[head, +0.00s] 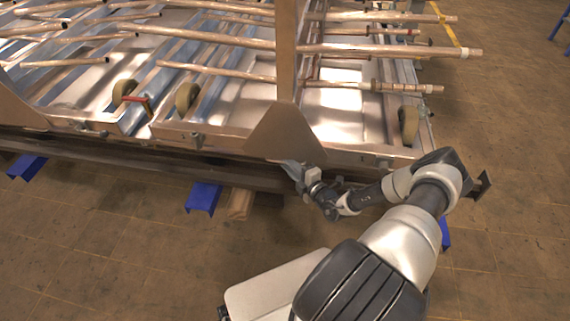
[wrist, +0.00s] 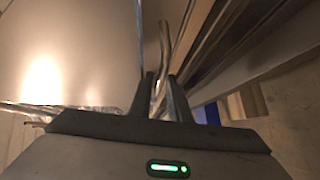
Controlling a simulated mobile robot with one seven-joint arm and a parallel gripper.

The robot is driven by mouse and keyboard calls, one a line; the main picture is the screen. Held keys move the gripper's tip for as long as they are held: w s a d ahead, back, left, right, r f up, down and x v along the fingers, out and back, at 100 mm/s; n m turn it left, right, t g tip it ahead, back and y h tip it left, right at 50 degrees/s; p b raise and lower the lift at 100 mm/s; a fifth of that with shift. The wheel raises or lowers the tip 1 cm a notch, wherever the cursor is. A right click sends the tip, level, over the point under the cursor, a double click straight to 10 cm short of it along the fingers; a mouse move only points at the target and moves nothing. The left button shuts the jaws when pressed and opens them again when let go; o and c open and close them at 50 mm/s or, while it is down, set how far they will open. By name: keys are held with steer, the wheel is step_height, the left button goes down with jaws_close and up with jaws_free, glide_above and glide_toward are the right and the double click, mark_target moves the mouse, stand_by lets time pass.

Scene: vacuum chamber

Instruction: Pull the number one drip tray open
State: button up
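Shallow metal drip trays sit under the copper pipes in the head view; one bright tray (head: 335,113) is at the right. I see no readable numbers, so I cannot tell which is number one. My gripper (head: 300,176) is low at the front edge of the frame, beside a tan triangular plate (head: 284,133). In the wrist view, a thin metal bar (wrist: 164,45) runs between the two fingers of my gripper (wrist: 161,82). The fingers stand slightly apart; whether they press on the bar is unclear. A pale smooth panel (wrist: 70,55) fills the left there.
A dark rail (head: 150,168) runs along the frame's front. Blue feet (head: 202,197) and a wooden block (head: 240,204) stand below it. Copper pipes (head: 220,72) and rollers (head: 187,97) lie above the trays. The tiled floor (head: 120,265) in front is clear.

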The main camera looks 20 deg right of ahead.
steer(key=shift+x, duration=1.1)
jaws_close()
steer(key=shift+s, duration=0.1)
